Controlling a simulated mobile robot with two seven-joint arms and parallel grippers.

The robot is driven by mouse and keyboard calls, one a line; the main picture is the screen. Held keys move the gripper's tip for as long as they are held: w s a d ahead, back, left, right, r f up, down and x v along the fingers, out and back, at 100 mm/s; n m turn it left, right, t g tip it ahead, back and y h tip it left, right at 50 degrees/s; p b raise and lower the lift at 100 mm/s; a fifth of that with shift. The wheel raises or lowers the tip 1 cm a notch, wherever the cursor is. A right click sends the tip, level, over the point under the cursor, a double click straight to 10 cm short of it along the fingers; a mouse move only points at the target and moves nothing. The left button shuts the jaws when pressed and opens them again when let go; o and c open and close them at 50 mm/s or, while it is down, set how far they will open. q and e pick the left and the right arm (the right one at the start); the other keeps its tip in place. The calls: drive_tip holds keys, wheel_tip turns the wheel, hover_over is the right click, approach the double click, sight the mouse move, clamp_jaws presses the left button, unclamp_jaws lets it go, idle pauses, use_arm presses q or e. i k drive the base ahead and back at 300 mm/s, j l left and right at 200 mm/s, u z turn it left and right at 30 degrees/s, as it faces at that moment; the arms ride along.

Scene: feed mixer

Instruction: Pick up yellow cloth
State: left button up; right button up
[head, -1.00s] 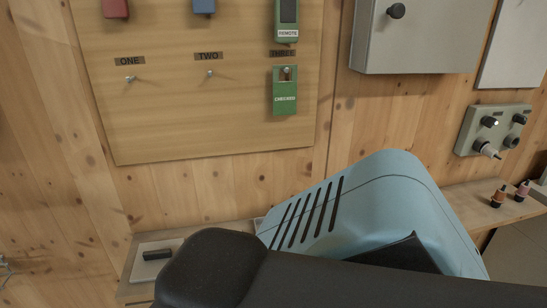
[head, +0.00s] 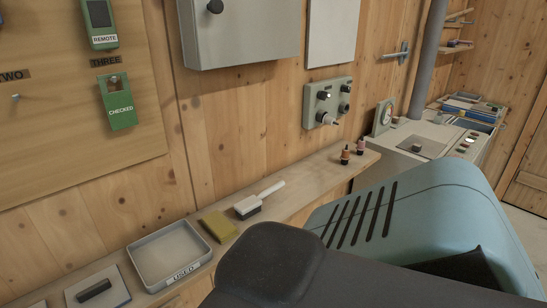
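A yellow cloth (head: 219,226) lies folded flat on the wooden shelf along the wall, in the head view. It sits between a grey tray labelled USED (head: 173,256) and a white-handled brush (head: 259,198), apart from my body. Neither of my grippers shows in the head view.
A dark object (head: 94,290) lies on a white pad at the shelf's left end. Above are a control box (head: 328,103) and a grey cabinet (head: 240,30). A console (head: 430,140) stands farther right.

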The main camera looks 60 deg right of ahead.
sight(221, 228)
drive_tip(key=z, duration=1.6)
